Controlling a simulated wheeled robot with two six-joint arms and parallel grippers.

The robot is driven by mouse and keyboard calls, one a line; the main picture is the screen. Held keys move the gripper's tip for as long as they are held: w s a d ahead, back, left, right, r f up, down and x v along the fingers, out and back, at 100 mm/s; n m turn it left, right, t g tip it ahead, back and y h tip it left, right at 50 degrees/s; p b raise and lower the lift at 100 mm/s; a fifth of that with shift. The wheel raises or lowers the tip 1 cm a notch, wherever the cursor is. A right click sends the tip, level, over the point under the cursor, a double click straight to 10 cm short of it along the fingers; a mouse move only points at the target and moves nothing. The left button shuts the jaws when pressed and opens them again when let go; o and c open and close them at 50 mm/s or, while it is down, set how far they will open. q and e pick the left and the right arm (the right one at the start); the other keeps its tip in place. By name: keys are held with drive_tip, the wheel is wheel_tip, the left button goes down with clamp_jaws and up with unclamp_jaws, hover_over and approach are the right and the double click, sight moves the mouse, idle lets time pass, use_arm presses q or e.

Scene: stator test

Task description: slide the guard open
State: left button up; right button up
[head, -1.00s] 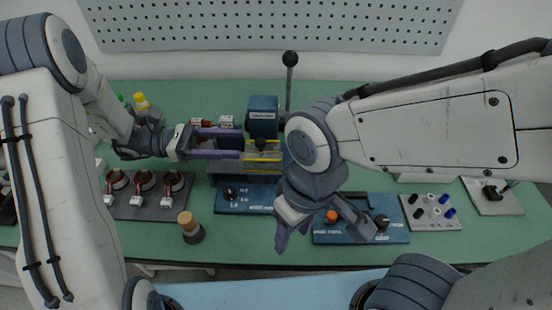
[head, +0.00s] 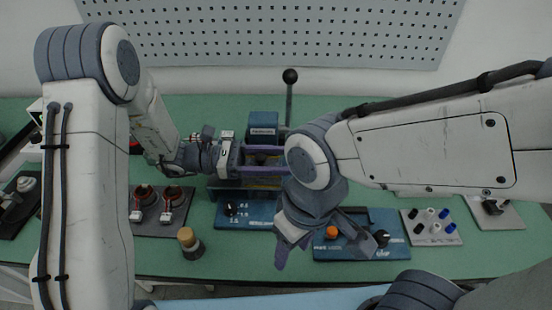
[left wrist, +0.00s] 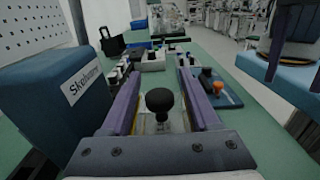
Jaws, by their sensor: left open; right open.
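The guard is a clear panel with yellow edging (head: 262,179) in front of the blue machine housing (head: 262,131). Its black round knob (left wrist: 160,102) stands up in the left wrist view. My left gripper (head: 264,160) is open, its two purple fingers reaching along either side of the knob. In the left wrist view gaps show between the knob and both fingers. The fingers and my right arm hide most of the guard in the head view. My right gripper (head: 322,240) is open and empty, hanging over the front of the bench, in front of the machine.
A blue panel with an orange button (head: 332,232) lies below my right gripper. A dial panel (head: 232,209) is in front of the machine. A black-balled lever (head: 290,77) rises behind.

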use_arm(q)
clamp_jaws()
idle(1.4)
